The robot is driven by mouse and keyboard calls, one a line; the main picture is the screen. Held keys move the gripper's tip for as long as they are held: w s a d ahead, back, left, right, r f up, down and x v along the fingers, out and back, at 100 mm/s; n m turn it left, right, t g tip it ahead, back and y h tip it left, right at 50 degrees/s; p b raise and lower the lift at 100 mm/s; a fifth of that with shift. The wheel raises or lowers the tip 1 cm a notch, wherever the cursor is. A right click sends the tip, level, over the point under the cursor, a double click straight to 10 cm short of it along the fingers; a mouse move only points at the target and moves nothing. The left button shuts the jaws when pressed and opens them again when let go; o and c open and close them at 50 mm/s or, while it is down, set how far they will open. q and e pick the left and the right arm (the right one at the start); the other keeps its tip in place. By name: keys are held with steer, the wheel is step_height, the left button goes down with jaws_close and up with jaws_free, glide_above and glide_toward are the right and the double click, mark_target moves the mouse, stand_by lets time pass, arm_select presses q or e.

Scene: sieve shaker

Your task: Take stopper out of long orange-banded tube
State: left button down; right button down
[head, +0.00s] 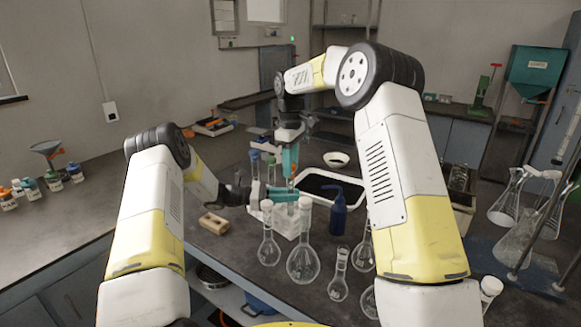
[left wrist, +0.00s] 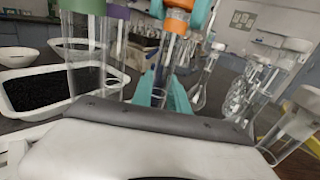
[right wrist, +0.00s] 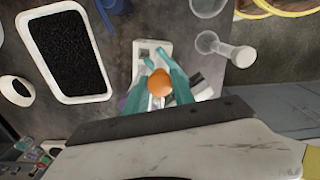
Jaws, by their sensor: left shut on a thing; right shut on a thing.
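The orange-banded tube (left wrist: 161,70) stands upright, its orange band (left wrist: 176,22) near the top. My left gripper (head: 282,193) is shut on the tube; its teal fingers also show in the left wrist view (left wrist: 160,92). The orange stopper (right wrist: 159,84) is seen from above in the right wrist view, between the teal fingers of my right gripper (right wrist: 158,76). My right gripper points down above the left one in the head view (head: 290,162) and is shut on the stopper. The stopper is in line with the tube's mouth; I cannot tell whether there is a gap.
A white rack (right wrist: 150,50) stands below. Green-banded (left wrist: 83,45) and purple-banded (left wrist: 117,40) tubes stand close by. Several flasks (head: 303,262) stand in front, a blue bottle (head: 338,212) to the right, and a white tray (head: 357,187) of black grains behind. A wooden block (head: 214,223) lies left.

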steer(key=shift+r, duration=0.15)
steer(key=shift+r, duration=0.85)
steer(key=shift+r, duration=2.05)
arm_select(q)
steer(key=c, duration=1.2)
jaws_free()
steer(key=shift+a, duration=0.15)
